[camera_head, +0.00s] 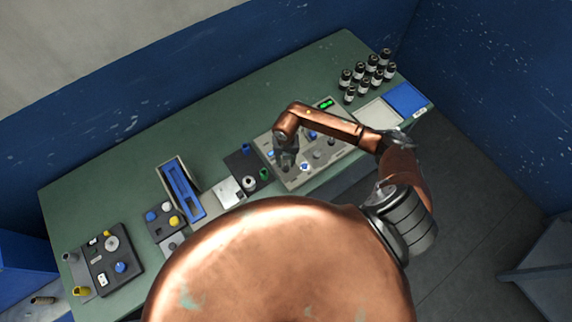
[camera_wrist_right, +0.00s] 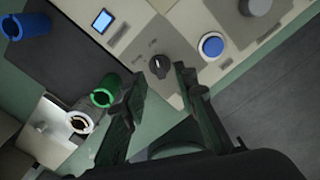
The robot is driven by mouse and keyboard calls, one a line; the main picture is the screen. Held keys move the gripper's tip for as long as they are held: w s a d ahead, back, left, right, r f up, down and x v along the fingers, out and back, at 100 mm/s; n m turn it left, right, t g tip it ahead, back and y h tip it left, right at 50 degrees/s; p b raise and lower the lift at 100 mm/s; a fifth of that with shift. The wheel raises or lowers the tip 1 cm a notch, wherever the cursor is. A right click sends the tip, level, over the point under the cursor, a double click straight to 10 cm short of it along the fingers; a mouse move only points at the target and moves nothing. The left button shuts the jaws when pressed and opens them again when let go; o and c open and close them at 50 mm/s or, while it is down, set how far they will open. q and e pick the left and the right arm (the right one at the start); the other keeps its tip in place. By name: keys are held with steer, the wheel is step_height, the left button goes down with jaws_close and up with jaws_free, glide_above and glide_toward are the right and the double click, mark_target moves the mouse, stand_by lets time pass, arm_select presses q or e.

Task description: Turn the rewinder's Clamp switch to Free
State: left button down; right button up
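A black rotary switch (camera_wrist_right: 160,67) with small, unreadable labels beside it sits on the beige control panel (camera_wrist_right: 190,20) in the right wrist view. It is probably the Clamp switch, but I cannot read its name. My right gripper (camera_wrist_right: 160,75) is open, with its two fingertips apart on either side of the switch's near edge. Whether they touch the panel is unclear. In the head view my right gripper (camera_head: 286,156) points down over the left part of the panel (camera_head: 296,182) and hides the switch. My left gripper is in neither view.
A blue button (camera_wrist_right: 211,46), a small lit screen (camera_wrist_right: 103,20) and a grey knob (camera_wrist_right: 255,6) are on the panel. A green cylinder (camera_wrist_right: 105,91) and a blue one (camera_wrist_right: 27,26) stand left of it. Black bottles (camera_head: 369,72) and a blue tray (camera_head: 406,98) are at the far right.

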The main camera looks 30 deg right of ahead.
mark_target(286, 167)
steer(key=shift+f, duration=1.8)
steer(key=shift+c, duration=0.7)
jaws_close()
